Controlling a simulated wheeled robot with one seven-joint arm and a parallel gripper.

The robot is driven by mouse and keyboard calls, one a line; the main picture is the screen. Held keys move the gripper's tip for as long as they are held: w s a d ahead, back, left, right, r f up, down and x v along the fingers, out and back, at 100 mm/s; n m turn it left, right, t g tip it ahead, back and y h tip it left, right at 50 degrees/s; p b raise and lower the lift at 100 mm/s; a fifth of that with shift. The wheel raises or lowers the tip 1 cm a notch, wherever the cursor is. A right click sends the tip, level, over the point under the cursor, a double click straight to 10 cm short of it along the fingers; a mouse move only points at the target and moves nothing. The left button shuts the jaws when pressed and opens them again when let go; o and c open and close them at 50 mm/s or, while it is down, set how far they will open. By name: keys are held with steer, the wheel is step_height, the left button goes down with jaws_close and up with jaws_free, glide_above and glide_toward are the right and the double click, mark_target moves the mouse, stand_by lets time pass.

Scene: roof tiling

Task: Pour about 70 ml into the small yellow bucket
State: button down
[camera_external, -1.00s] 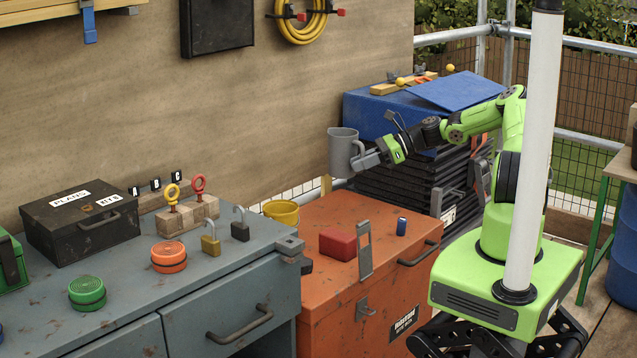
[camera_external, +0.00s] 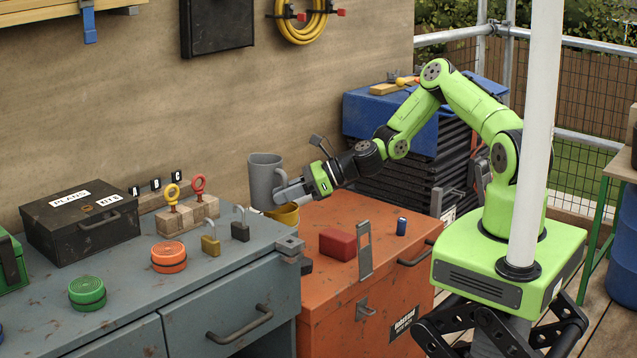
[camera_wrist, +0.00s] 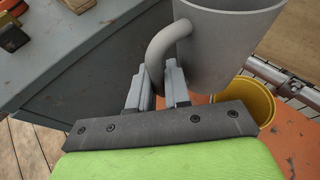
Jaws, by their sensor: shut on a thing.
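My gripper (camera_external: 292,190) is shut on the handle of a grey mug (camera_external: 264,178). The mug is upright and held up, above and partly in front of the small yellow bucket (camera_external: 287,216) in the outside view. The bucket stands on the orange chest, close to the wall. In the wrist view the mug (camera_wrist: 225,45) fills the top middle, with its handle between the fingers (camera_wrist: 158,88). The yellow bucket (camera_wrist: 249,97) shows below and to the right of the mug there, partly hidden by it. The contents of both vessels cannot be seen.
The orange chest (camera_external: 340,290) bears a red block (camera_external: 337,244), a grey hasp (camera_external: 364,250) and a blue can (camera_external: 401,226). The grey workbench (camera_external: 225,265) at left holds padlocks (camera_external: 211,245) and an orange round tin (camera_external: 168,257).

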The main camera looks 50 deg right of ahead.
mark_target(287, 179)
steer(key=s+a+p, duration=0.1)
steer(key=s+a, duration=0.2)
steer(key=a, duration=0.3)
step_height(287, 179, down, 8)
steer(key=shift+f, duration=0.15)
steer(key=shift+m, duration=0.3)
steer(key=shift+w+d+r+m+t+y+b, duration=0.4)
steer(key=shift+d+r+m+t+y+b, duration=0.45)
steer(key=shift+r+m+b, duration=0.85)
steer(key=shift+w+d+r+m+t+y+b, duration=0.4)
steer(key=shift+d+r+m+y+b, duration=0.8)
steer(key=shift+r+m, duration=0.85)
steer(key=shift+w+d+r+m+t+y+b, duration=0.35)
steer(key=shift+d+r+m+t+y+b, duration=0.5)
steer(key=shift+r+m+b, duration=1)
steer(key=shift+w+d+r+y+p, duration=0.15)
steer(key=shift+d+r+y+p, duration=0.1)
steer(key=shift+r+y+p, duration=0.15)
steer(key=shift+w+d+f+b, duration=0.3)
steer(key=shift+d+f, duration=0.1)
steer(key=shift+d, duration=0.1)
